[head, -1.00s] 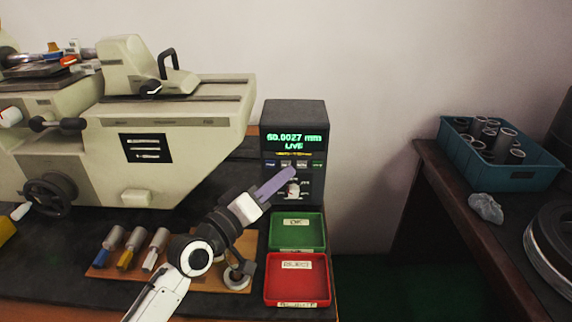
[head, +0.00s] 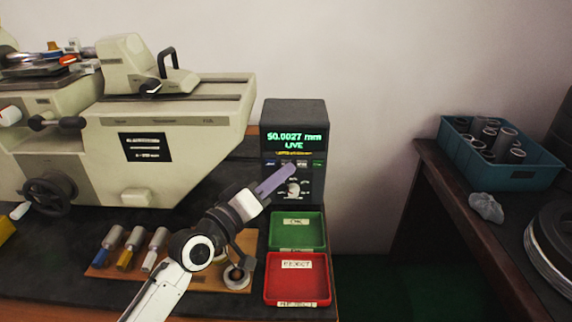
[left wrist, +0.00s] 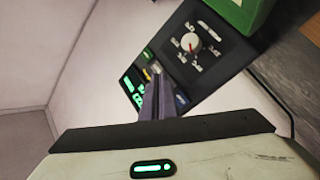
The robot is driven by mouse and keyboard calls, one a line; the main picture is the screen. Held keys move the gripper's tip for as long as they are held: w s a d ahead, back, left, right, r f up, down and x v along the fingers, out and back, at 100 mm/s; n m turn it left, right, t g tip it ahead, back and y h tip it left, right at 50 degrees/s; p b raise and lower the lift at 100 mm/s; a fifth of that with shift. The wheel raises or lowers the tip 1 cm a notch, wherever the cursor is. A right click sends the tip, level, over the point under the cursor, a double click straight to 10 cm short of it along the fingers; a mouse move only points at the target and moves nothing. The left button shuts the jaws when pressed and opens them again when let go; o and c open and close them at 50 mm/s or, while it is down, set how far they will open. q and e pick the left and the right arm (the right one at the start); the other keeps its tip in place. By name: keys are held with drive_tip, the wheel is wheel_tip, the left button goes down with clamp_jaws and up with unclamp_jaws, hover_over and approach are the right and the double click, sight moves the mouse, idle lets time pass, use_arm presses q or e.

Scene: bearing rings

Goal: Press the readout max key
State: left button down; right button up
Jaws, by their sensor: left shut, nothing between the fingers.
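The readout box (head: 294,115) stands upright at the back of the bench in the head view, its green display lit with "LIVE" and a number in mm. A row of small keys (head: 318,163) and a knob (head: 293,189) sit below the display. My left gripper (head: 288,169) is shut and empty, its purple fingertips over the key row in the head view. In the left wrist view the gripper (left wrist: 157,78) reaches the readout's face beside the knob (left wrist: 191,42) and hides part of the key row. I cannot tell whether the tips touch a key. My right gripper is out of view.
A green tray (head: 322,233) and a red reject tray (head: 297,300) lie in front of the readout. A large cream machine (head: 190,140) stands left. A wooden board (head: 205,282) with several handled gauges is near my arm. A blue crate (head: 510,178) of rings stands right.

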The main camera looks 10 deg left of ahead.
use_arm(q)
drive_tip(key=shift+w+a, duration=0.1)
drive_tip(key=shift+w, duration=0.2)
idle(0.6)
drive_tip(key=shift+s, duration=0.1)
drive_tip(key=shift+s+r+p, duration=0.1)
drive_tip(key=shift+s+p, duration=0.2)
drive_tip(key=shift+s, duration=0.35)
drive_tip(key=shift+d, duration=0.2)
drive_tip(key=shift+s+d+p, duration=0.25)
drive_tip(key=shift+s+p, duration=0.5)
drive_tip(key=shift+s, duration=0.5)
drive_tip(key=shift+s+d+p, duration=0.25)
drive_tip(key=shift+s+p, duration=0.5)
drive_tip(key=shift+s, duration=0.45)
